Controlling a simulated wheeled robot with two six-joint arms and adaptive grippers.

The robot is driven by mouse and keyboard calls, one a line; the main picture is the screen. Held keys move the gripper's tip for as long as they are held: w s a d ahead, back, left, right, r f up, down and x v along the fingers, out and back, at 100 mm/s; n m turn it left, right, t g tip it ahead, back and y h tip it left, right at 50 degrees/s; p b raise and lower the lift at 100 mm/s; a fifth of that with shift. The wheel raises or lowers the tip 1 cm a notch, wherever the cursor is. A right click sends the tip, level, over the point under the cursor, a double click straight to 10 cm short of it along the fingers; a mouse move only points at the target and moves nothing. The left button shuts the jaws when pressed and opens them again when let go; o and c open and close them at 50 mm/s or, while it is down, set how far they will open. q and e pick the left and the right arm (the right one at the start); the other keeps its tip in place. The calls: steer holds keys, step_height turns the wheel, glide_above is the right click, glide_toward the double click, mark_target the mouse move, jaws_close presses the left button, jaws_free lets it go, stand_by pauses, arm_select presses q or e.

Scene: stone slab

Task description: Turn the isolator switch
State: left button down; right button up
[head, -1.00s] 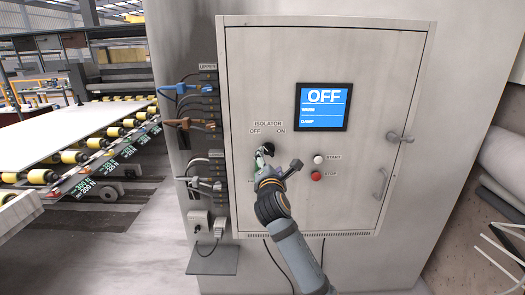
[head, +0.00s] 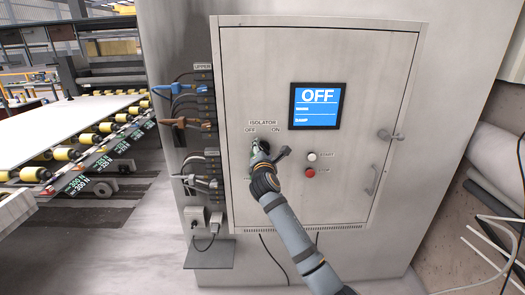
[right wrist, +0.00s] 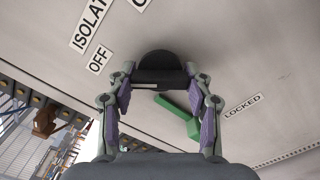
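The isolator switch (head: 264,146) is a black rotary knob on the grey cabinet door, below the ISOLATOR, OFF and ON labels. In the right wrist view the dark knob (right wrist: 158,66) sits between my right fingertips. My right gripper (head: 257,150) is at the switch and partly hides it in the head view. In the wrist view its two fingers (right wrist: 160,76) are spread, one on each side of the knob; I cannot tell whether they touch it. A green bar (right wrist: 177,114) shows below the knob, near a LOCKED label. My left gripper is not in view.
The cabinet (head: 245,80) carries a blue screen (head: 318,106) reading OFF, a white START button (head: 312,156), a red STOP button (head: 310,173) and a door handle (head: 371,181). Cables and connectors (head: 195,122) run along its left side. A roller conveyor (head: 85,139) stands at left.

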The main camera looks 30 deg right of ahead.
steer(key=c, duration=0.4)
steer(key=shift+m, duration=0.3)
steer(key=m+b, duration=0.1)
steer(key=m, duration=0.2)
steer(key=m+b, duration=0.2)
steer(key=m, duration=0.1)
steer(key=shift+m, duration=0.3)
steer(key=m+b, duration=0.2)
steer(key=m, duration=0.2)
steer(key=shift+b, duration=0.35)
steer(key=shift+r+m+b, duration=0.1)
steer(key=shift+m+b, duration=1.1)
steer(key=shift+m, duration=1.3)
